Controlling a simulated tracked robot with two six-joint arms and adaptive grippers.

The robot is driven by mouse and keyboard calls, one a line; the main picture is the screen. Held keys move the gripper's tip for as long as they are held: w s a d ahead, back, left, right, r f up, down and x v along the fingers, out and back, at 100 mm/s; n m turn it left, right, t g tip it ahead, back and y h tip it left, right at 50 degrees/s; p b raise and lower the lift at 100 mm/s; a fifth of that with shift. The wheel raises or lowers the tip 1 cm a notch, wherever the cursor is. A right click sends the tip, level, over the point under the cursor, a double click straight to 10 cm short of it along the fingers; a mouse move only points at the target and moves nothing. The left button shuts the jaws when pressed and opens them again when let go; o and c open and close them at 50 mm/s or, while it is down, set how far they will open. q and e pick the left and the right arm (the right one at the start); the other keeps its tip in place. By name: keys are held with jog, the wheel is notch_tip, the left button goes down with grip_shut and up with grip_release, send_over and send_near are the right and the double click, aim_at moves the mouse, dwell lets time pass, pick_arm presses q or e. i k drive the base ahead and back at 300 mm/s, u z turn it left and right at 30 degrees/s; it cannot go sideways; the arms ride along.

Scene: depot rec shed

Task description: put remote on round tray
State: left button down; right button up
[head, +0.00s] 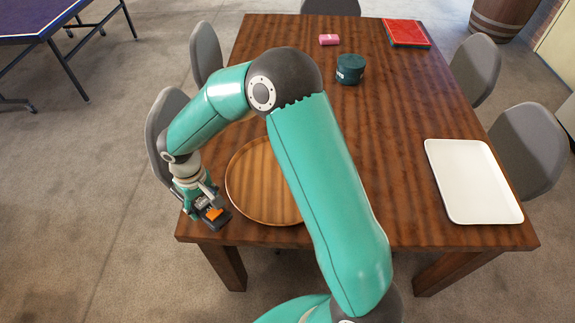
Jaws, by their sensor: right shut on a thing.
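The round wooden tray (248,186) lies near the front left of the table, and my right arm hides its right part. My right gripper (208,206) is just left of the tray, near the table's front left corner. It is shut on a small dark thing with an orange patch, which I take to be the remote (214,214); the fingers partly cover it. I cannot tell whether it touches the table. My left gripper is not in view.

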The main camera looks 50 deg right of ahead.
aim_at(282, 186)
jog(key=z, duration=0.2)
jog(key=i, duration=0.5)
jog(key=z, duration=0.55)
jog(key=k, duration=0.85)
jog(key=z, duration=0.2)
jog(key=i, duration=0.85)
jog(key=u, duration=0.1)
